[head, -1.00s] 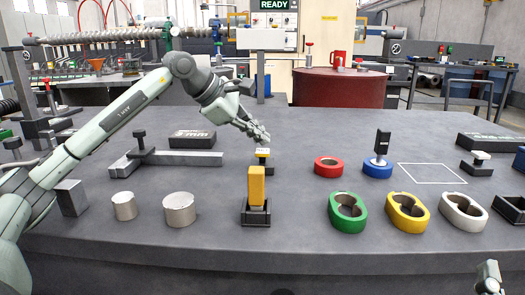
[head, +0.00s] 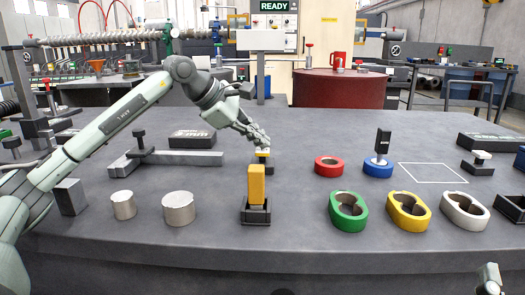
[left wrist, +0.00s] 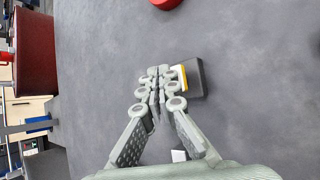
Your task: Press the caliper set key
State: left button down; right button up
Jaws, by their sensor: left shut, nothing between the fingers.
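A small key with a white top and yellow band on a dark base (head: 263,168) stands near the middle of the bench. In the left wrist view its dark base (left wrist: 196,80) and pale cap with a yellow edge show just right of the fingertips. My left gripper (head: 263,142) is shut and empty. Its fingertips are at the key's top, partly hiding it; I cannot tell whether they touch. The closed fingers also show in the left wrist view (left wrist: 160,78). Part of my right arm's end (head: 489,279) shows at the bottom right; its fingers are not clear.
A yellow block (head: 256,184) in a black holder stands in front of the key. A steel bar (head: 185,159) lies to the left. Red (head: 328,166) and blue (head: 377,168) rings are to the right.

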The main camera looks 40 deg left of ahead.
aim_at(259, 151)
pick_arm(q)
jog(key=shift+f+b, duration=0.35)
jog(key=shift+f, duration=0.2)
jog(key=shift+r, duration=0.2)
dwell(0.4)
jog(key=shift+r+p, duration=0.8)
jog(key=shift+p, duration=0.15)
notch_tip(259, 151, up, 5)
jog(key=p, duration=0.4)
jog(key=shift+r+p, duration=0.1)
jog(key=shift+p, duration=0.25)
